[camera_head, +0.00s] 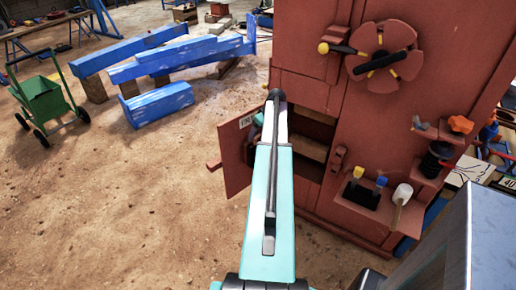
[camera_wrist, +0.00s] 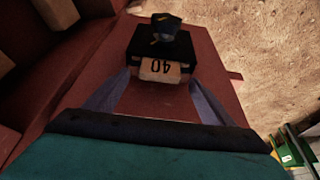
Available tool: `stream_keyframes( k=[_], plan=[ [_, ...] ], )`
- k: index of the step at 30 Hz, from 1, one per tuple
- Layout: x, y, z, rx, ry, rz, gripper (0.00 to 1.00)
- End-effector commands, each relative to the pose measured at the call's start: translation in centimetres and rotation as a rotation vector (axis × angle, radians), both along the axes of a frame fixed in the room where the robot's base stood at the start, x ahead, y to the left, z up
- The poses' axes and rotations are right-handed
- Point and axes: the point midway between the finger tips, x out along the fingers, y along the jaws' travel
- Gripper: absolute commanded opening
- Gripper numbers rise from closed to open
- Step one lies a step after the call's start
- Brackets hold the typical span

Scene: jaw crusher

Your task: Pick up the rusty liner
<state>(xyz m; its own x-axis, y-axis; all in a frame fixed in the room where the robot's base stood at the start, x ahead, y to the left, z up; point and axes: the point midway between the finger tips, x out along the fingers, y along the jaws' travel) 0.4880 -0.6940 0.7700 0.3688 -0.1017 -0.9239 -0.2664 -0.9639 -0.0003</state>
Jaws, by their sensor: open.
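In the wrist view, my gripper (camera_wrist: 159,78) is open, its two grey-blue fingers spread apart. I cannot tell whether the fingers touch the block. Brownish blocks (camera_head: 312,148) lie inside the compartment. I cannot tell for sure which piece is the rusty liner.
The compartment's door (camera_head: 236,165) stands open at the left. Levers (camera_head: 370,190) and a handwheel (camera_head: 382,55) stick out from the crusher's front. Blue beams (camera_head: 180,60) and a green cart (camera_head: 45,100) stand left. The dirt floor (camera_head: 130,200) between is clear.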

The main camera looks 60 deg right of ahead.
Motion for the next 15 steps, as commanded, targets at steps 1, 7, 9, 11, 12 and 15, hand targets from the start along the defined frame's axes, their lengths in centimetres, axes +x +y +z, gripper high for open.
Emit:
stream_keyframes(
  k=[1,7,9,11,12,15],
  plan=[
    [0.2,-0.1,-0.4,0.001,0.001,0.0,0.77],
    [1.0,-0.4,-2.3,0.001,0.0,0.0,0.77],
    [1.1,-0.4,-2.8,0.0,0.0,0.0,0.77],
    [1.2,-0.4,-3.1,0.0,0.0,0.0,0.77],
    [1.2,-0.4,-3.2,0.0,0.0,0.0,0.77],
    [1.3,-0.4,-3.3,0.0,0.0,0.0,0.77]
  ],
)
